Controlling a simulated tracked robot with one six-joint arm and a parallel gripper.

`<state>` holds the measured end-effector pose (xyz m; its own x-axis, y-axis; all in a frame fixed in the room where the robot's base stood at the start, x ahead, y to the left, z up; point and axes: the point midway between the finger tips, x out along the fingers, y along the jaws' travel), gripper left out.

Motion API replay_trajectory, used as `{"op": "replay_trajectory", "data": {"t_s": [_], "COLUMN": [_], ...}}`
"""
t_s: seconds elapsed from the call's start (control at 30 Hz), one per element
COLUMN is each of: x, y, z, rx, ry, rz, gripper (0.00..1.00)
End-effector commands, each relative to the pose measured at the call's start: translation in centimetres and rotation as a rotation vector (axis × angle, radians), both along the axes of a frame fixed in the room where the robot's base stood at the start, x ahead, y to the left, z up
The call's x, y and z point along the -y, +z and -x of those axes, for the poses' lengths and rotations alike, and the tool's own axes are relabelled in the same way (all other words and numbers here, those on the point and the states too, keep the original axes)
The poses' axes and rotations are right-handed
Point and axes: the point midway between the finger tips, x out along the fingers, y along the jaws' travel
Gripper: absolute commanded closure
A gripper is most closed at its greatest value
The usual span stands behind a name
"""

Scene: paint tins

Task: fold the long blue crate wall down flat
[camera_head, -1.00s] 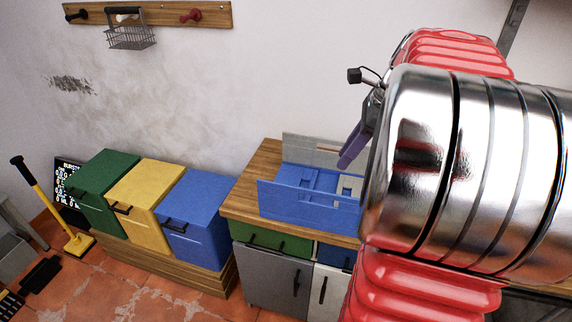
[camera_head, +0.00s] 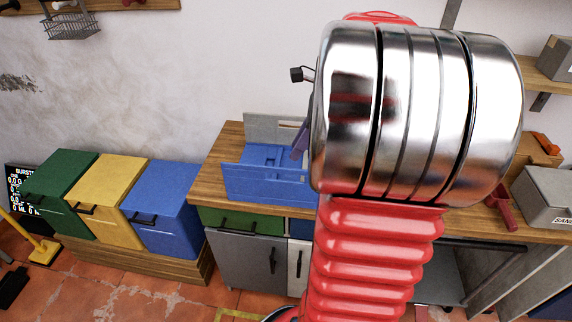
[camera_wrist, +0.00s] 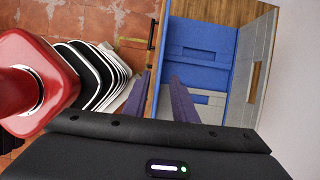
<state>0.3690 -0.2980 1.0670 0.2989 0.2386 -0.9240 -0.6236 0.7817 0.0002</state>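The crate stands on the wooden bench, with its long blue wall (camera_head: 255,185) upright along the near side. The long grey wall (camera_head: 268,126) stands upright at the back. In the wrist view the blue wall shows nearly edge-on (camera_wrist: 164,62), the grey wall (camera_wrist: 254,60) on the right, and blue panels (camera_wrist: 196,52) inside. My gripper (camera_wrist: 160,90) is open, its two purple fingers apart, with the blue wall's edge in line between them. I cannot tell whether they reach down around it. In the head view one finger shows (camera_head: 299,142) by the crate's right part; my arm hides the rest.
Green (camera_head: 62,178), yellow (camera_head: 107,188) and blue (camera_head: 162,205) bins stand left of the bench (camera_head: 208,182). A grey box (camera_head: 545,195) and a red-handled tool (camera_head: 501,207) lie on its right part. Bench top is bare left of the crate.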

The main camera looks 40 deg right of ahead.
Motion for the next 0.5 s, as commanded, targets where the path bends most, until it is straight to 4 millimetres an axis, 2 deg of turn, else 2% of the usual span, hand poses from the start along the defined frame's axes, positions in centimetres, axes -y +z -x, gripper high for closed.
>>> {"op": "replay_trajectory", "data": {"t_s": [0.3,0.5], "x": [-1.3,-1.7], "y": [-4.7,-6.6], "z": [-1.4,-2.1], "rx": [-0.003,-0.001], "ry": [0.001,0.000], "rz": [-0.003,0.000], "gripper": [0.75,0.75]}}
